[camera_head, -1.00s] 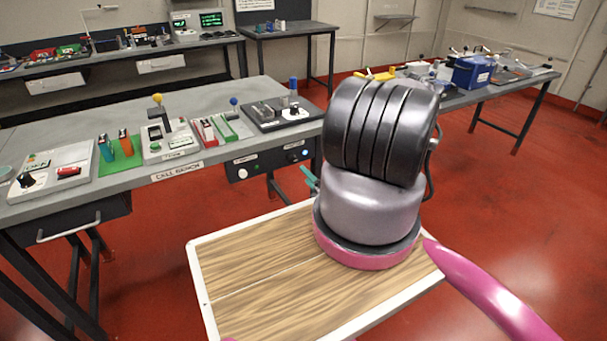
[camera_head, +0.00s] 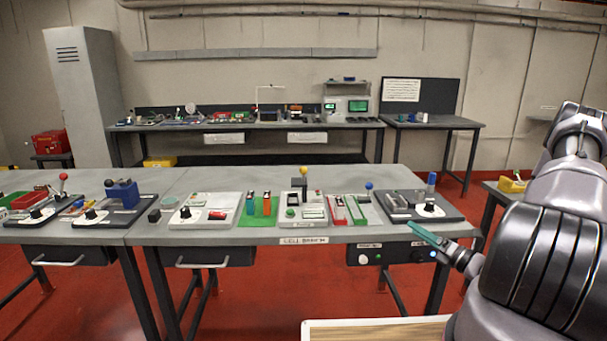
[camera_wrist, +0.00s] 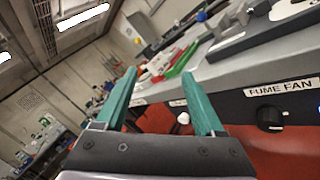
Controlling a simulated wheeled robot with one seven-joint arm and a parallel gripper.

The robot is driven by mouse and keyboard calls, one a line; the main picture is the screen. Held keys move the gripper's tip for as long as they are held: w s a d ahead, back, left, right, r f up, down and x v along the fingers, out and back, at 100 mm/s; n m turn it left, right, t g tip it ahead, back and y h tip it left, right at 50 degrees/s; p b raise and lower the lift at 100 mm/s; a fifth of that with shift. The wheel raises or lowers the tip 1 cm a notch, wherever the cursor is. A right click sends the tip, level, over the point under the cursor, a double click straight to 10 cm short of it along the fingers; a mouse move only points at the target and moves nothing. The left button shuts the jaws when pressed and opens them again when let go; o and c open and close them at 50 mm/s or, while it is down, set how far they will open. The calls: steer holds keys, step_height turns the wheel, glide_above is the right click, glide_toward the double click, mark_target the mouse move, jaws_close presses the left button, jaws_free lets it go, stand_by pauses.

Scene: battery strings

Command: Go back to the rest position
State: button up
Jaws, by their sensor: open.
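My gripper (camera_head: 430,240) shows at the right of the head view, with teal fingers pointing left toward the front edge of the cell bench (camera_head: 240,236). In the wrist view my gripper (camera_wrist: 160,100) has its two teal fingers spread apart with nothing between them. The bench front with the FUME FAN label (camera_wrist: 282,88) and a black knob (camera_wrist: 269,118) lies to the right of the fingers. My arm covers the right side of the head view.
A back bench (camera_head: 350,124) stands by the wall. Red floor is open between benches.

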steer(key=s+a+r+n+g+y, duration=0.1)
steer(key=s+a+r+n+g, duration=0.4)
steer(key=r+n+g, duration=0.4)
steer(key=s+a+r+n+g, duration=0.4)
steer(key=a+r+n+g, duration=0.25)
steer(key=r+n, duration=0.45)
steer(key=s+r+n+t+h, duration=0.3)
steer(key=s+r+n+h, duration=0.2)
steer(key=r, duration=0.4)
steer(key=s+d+r+n+t+h, duration=0.1)
steer(key=s+r+n+t+h, duration=0.3)
steer(key=s+r+n, duration=0.3)
step_height(320, 180, up, 2)
steer(key=shift+d+r+n+h, duration=0.2)
steer(key=shift+n+h, duration=0.4)
steer(key=shift+h, duration=0.3)
